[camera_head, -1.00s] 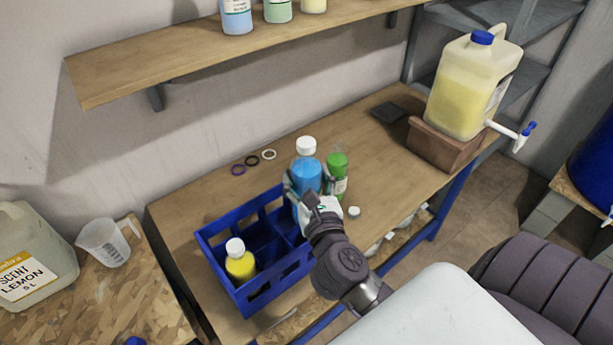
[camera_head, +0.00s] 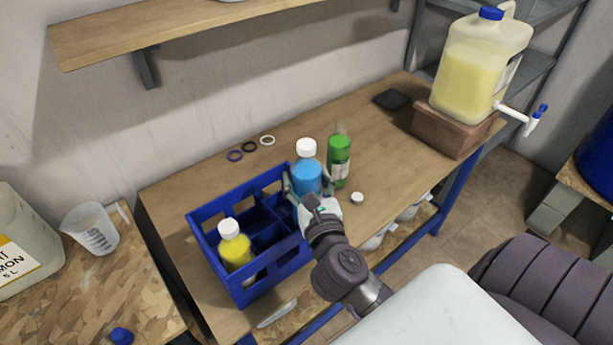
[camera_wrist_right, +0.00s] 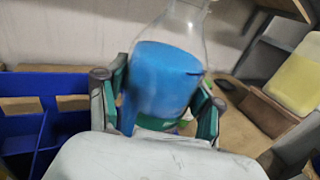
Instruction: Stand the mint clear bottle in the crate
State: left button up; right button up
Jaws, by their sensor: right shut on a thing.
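My right gripper (camera_head: 309,189) is shut on a clear bottle of blue liquid with a white cap (camera_head: 306,173). The bottle is roughly upright at the right end of the blue crate (camera_head: 210,268); I cannot tell whether its base is resting or raised. In the right wrist view the blue bottle (camera_wrist_right: 160,85) is between both fingers (camera_wrist_right: 158,112), and the crate (camera_wrist_right: 20,122) is to its left. A yellow bottle with a white cap (camera_head: 235,252) stands in the crate's front left compartment. No bottle label reading mint is legible. My left gripper is out of view.
A green bottle (camera_head: 339,160) stands close right of the held bottle. A loose white cap (camera_head: 357,198) and several rings (camera_head: 250,146) lie on the bench. A yellow-filled jug (camera_head: 475,70) stands on a brown block at the right.

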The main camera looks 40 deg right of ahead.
aim_at(310, 178)
jog(key=shift+f+b, duration=2.1)
jog(key=shift+f, duration=0.75)
jog(key=o, duration=1.8)
jog(key=shift+s, duration=0.1)
jog(key=shift+c, duration=0.2)
jog(key=shift+o, duration=0.4)
jog(key=shift+f, duration=0.15)
notch_tip(310, 178, up, 9)
jog(key=p, duration=0.9)
jog(key=shift+p, duration=0.4)
